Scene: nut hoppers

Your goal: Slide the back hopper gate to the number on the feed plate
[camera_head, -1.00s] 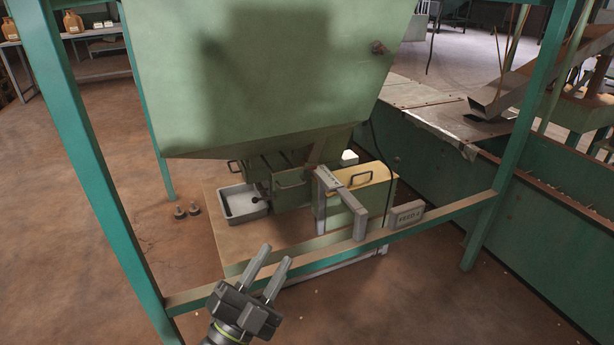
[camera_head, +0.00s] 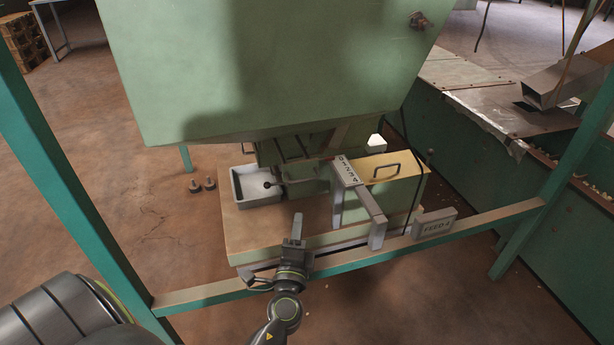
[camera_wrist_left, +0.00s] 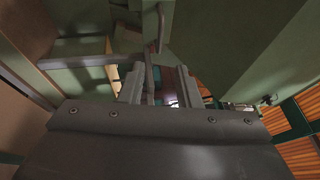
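The green hopper (camera_head: 270,70) fills the upper middle of the head view. Below it are a gate front with a dark bar handle (camera_head: 300,181) and a yellow-topped box (camera_head: 375,163) with another handle; I cannot tell which is the back gate. A pale numbered strip (camera_head: 347,170) sits on a grey bracket, its digits too small to read surely. The feed plate (camera_head: 434,222) on the front rail seems to read FEED 4. My left gripper (camera_head: 296,226) is in front of the hopper base. The left wrist view shows its fingers (camera_wrist_left: 160,85) apart, a bar (camera_wrist_left: 149,78) appearing between them, contact unclear. My right gripper is out of view.
A green rail (camera_head: 400,250) crosses in front, between green posts (camera_head: 65,180). A grey tray (camera_head: 257,198) stands left of the gates, with a dark ball-ended knob at its right. The grey bracket arm (camera_head: 376,222) juts forward. Floor at left is mostly clear.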

